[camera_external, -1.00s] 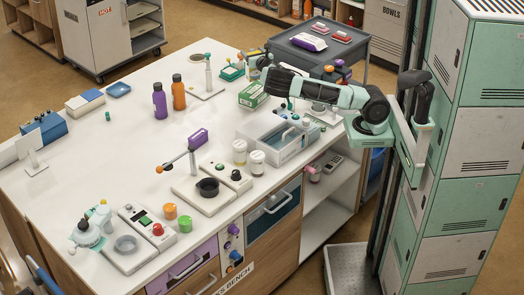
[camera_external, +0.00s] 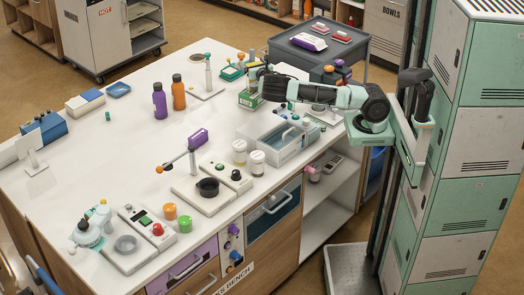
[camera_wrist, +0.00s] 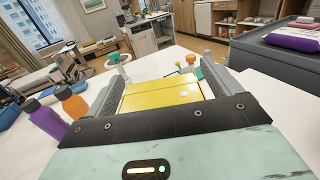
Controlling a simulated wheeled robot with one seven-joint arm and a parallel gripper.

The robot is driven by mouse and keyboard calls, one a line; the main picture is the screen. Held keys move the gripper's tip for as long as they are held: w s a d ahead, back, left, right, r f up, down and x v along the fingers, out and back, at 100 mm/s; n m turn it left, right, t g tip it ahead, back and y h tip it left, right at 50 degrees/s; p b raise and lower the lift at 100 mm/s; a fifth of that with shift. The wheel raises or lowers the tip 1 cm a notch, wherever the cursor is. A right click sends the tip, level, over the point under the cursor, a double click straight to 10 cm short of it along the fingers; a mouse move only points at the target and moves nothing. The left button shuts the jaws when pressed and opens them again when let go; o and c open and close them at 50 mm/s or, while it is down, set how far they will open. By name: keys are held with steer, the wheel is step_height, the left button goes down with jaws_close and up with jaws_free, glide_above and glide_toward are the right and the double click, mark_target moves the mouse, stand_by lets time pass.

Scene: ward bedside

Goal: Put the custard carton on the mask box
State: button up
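The custard carton, a yellow box (camera_wrist: 160,95), lies between the two grey fingers of my gripper (camera_wrist: 160,88) in the wrist view. The fingers press on its two sides, and it looks held.
Purple (camera_external: 159,101) and orange (camera_external: 178,93) bottles stand left. A dark grey cart (camera_external: 318,55) is beyond the bench.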

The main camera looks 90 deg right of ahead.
steer(key=shift+r, duration=0.2)
steer(key=shift+a+f, duration=0.1)
steer(key=shift+a, duration=0.15)
steer(key=b+v, duration=0.2)
steer(key=v, duration=0.9)
steer(key=shift+s+a, duration=0.2)
steer(key=shift+a, duration=0.1)
